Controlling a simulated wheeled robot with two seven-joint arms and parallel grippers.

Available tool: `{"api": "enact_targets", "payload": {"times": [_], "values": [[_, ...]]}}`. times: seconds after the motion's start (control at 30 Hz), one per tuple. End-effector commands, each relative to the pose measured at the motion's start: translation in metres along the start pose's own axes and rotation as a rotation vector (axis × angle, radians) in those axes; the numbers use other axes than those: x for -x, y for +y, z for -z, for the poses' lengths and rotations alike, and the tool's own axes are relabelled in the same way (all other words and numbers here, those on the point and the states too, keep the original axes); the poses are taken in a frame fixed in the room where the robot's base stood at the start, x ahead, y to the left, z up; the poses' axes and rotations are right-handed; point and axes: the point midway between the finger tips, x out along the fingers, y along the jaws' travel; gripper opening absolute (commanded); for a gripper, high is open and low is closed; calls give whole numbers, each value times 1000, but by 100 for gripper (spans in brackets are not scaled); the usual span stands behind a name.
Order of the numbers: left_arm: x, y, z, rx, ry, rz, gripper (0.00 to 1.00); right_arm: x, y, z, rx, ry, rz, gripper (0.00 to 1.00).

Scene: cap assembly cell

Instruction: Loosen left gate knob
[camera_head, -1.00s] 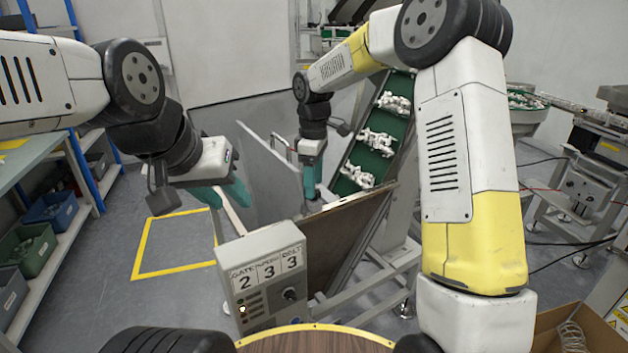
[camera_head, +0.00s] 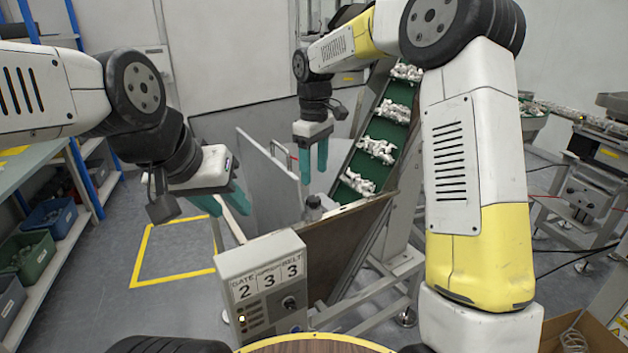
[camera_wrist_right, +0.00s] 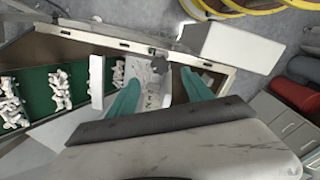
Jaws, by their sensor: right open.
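A dark gate knob (camera_head: 313,206) stands on the hopper, near the inner end of the brown side panel. It also shows in the right wrist view (camera_wrist_right: 161,64), near the top middle. I cannot tell from the pictures whether it is the left one. My right gripper (camera_head: 314,174) is above the knob in the head view, fingers pointing down, open and empty. In the right wrist view my right gripper (camera_wrist_right: 163,80) has its teal fingers apart, with the knob showing between them, not gripped. My left gripper (camera_head: 226,203) is open and empty, left of the hopper and behind the control box.
A control box (camera_head: 262,258) marked GATE and BELT, reading 2 3 3, stands in front of the hopper. A grey upright panel (camera_head: 268,165) is left of the knob. A green conveyor (camera_head: 381,129) carrying white parts rises behind. A blue-framed shelf (camera_head: 90,190) is at left.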

Motion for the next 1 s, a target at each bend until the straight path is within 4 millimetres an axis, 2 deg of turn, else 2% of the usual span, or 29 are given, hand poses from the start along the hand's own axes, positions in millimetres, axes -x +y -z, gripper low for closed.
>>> {"api": "enact_targets", "payload": {"times": [0.13,0.3,0.47,0.8,1.0], "values": [[0,0,0,0,0,0,36,0,-3,-2,-285,0,1,59],[0,0,0,0,0,0,36,-2,-4,-4,-470,-1,2,59],[0,0,0,0,0,0,36,-18,-4,-4,-492,-3,2,59],[0,0,0,0,0,0,36,-69,-4,-4,-489,-3,3,59],[0,0,0,0,0,0,36,-79,-4,-4,-488,-1,1,59]]}}
